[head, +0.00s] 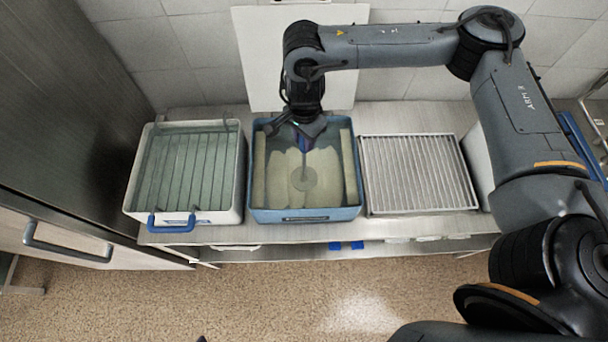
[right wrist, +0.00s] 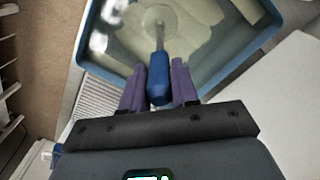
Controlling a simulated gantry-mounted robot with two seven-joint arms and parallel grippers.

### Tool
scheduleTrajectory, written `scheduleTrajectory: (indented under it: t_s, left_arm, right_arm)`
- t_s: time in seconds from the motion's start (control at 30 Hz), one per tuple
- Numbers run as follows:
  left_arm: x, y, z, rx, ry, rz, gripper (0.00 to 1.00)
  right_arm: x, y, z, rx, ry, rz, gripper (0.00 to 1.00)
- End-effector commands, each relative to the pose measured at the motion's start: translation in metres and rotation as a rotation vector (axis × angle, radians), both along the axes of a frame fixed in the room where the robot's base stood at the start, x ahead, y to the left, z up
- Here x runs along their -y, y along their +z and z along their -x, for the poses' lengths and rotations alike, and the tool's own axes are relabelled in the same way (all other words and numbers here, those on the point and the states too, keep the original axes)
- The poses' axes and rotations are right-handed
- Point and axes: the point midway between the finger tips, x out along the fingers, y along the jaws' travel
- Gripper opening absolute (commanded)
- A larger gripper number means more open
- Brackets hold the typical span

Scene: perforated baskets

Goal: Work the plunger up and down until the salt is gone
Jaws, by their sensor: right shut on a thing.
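A blue tub (head: 356,212) stands in the middle of the steel bench, holding cloudy greenish liquid with pale yellowish slabs in it. The plunger has a blue handle (right wrist: 158,78), a thin shaft and a round disc (head: 303,179); the disc also shows in the right wrist view (right wrist: 160,18), down in the liquid among the pale slabs. My right gripper (head: 306,143) is above the tub, its purple fingers (right wrist: 157,90) shut on the blue handle. White patches (right wrist: 98,42) show at the tub's side in the right wrist view; I cannot tell salt from glare. My left gripper is out of view.
A white tub (head: 238,190) with a wire rack and blue handle stands left of the blue tub. A slatted metal rack (head: 418,172) lies close on the right. A white board (head: 262,70) leans on the tiled wall behind. A steel cabinet (head: 70,90) borders the left.

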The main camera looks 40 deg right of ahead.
Motion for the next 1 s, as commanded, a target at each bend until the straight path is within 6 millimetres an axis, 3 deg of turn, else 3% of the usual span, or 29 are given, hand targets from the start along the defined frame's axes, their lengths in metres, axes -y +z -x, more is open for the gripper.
scheduleTrajectory:
  t_s: [0.3, 0.5, 1.0]
  left_arm:
    - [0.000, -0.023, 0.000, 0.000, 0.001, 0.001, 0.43]
    - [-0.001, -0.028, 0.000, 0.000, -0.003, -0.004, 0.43]
    - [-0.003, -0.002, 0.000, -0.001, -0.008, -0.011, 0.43]
  right_arm:
    - [0.000, -0.032, 0.000, 0.001, 0.000, 0.000, 0.00]
    - [0.000, -0.039, 0.000, 0.001, 0.001, 0.000, 0.00]
    - [0.000, -0.006, 0.000, 0.001, 0.000, 0.000, 0.00]
